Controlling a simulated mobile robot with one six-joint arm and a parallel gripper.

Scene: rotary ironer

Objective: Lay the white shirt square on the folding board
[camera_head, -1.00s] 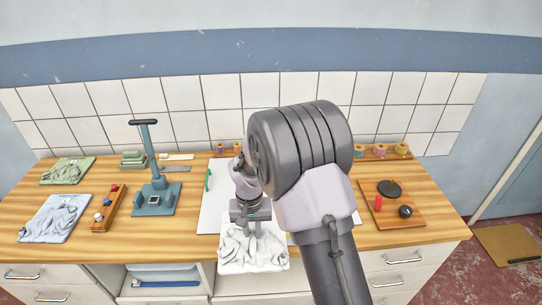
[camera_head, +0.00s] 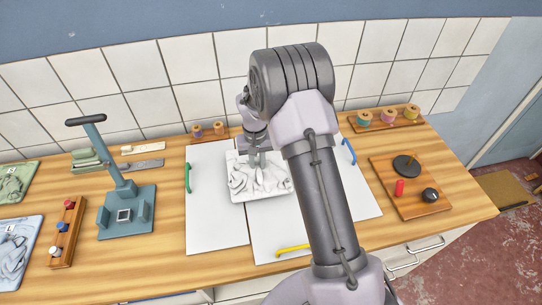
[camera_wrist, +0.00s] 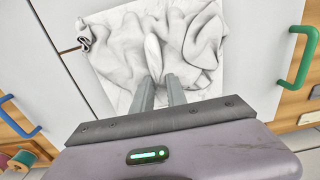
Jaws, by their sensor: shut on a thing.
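My gripper (camera_head: 253,164) is shut on the crumpled white shirt (camera_head: 272,181), which lies as a squarish sheet with raised folds. In the wrist view the fingers (camera_wrist: 158,88) pinch a ridge of the shirt (camera_wrist: 120,48) near its middle. The shirt is over the white folding board (camera_head: 215,215), across the seam beside the left panel, toward the back. I cannot tell whether it touches the board. The board has a green handle (camera_head: 187,177) at left, a yellow handle (camera_head: 293,250) in front and a blue handle (camera_head: 349,151) at right.
Left of the board stand a blue-grey press with a tall lever (camera_head: 126,212), a wooden rack of knobs (camera_head: 66,235) and other folded cloths. To the right is a wooden tray (camera_head: 412,190) with black pieces and a red cylinder. Thread spools (camera_head: 388,117) stand behind.

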